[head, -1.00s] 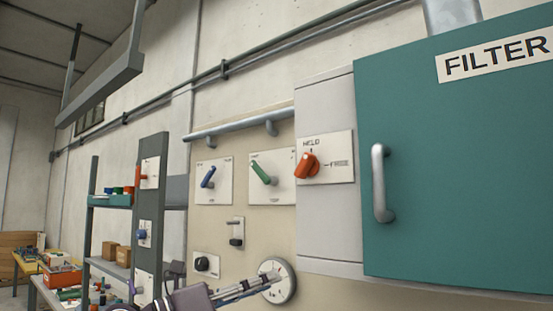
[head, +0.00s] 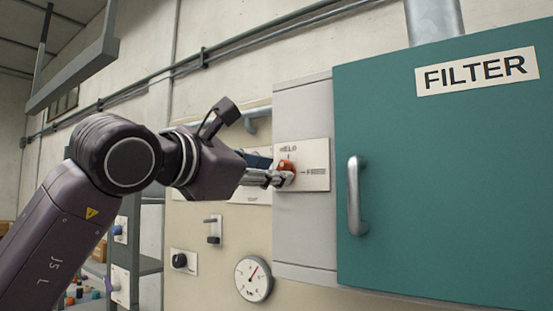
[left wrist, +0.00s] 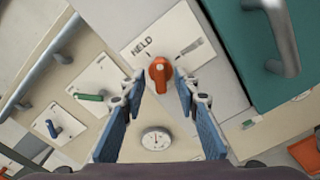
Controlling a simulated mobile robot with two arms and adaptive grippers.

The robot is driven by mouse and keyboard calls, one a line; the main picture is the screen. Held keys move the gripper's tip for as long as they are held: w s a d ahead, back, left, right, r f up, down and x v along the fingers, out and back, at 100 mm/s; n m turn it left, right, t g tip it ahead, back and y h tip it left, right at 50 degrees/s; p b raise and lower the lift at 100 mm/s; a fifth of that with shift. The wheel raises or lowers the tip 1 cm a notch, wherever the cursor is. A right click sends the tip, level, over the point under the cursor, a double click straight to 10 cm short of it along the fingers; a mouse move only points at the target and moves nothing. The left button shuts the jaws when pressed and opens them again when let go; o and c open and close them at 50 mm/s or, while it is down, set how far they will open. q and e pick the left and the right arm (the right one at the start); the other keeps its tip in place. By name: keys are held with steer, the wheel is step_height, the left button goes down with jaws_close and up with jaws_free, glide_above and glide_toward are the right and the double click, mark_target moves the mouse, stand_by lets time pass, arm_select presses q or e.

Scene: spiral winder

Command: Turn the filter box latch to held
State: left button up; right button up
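The filter box latch is an orange knob (head: 288,166) on a white plate (head: 316,178), fixed to the grey side panel left of the teal filter box door (head: 440,190). The plate has a HELD mark above the knob and a second mark, seemingly FREE, to its right. My left gripper (head: 280,179) is at the knob and partly covers it. In the left wrist view the left gripper (left wrist: 159,78) is open, with one finger on each side of the orange knob (left wrist: 160,72). I cannot tell whether the fingers touch it. My right gripper is not in view.
The door's metal handle (head: 355,195) sticks out right of the latch. A round gauge (head: 253,279) and a black knob (head: 180,260) are below left. Green (left wrist: 89,97) and blue (left wrist: 53,129) switches show in the left wrist view.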

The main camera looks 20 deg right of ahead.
arm_select(q)
steer(key=shift+p+x, duration=0.35)
steer(key=shift+x, duration=0.6)
steer(key=shift+d, duration=0.1)
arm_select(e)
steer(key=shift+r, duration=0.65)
arm_select(q)
jaws_close()
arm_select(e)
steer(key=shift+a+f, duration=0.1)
